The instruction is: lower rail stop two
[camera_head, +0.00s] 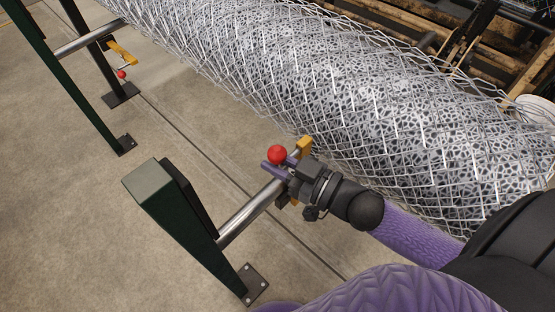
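A near rail stop has a yellow arm (304,147) tilted up beside the steel rail (250,213) and a red ball knob (277,154). My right gripper (279,166) is at this knob, with its fingers close around or beside the handle just below it. The fingers and the yellow arm overlap, so whether they press on the handle is unclear. A second stop, with a yellow arm (122,52) and a red knob (122,74), is on the far rail at upper left. No label shows which is stop two. My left gripper is not in view.
A large roll of chainlink mesh (330,80) runs diagonally just beyond my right gripper. Dark green posts (180,220) carry the rails, with bolted feet on the concrete floor. Bare floor (60,210) is open at left. Machinery and wooden parts stand at upper right.

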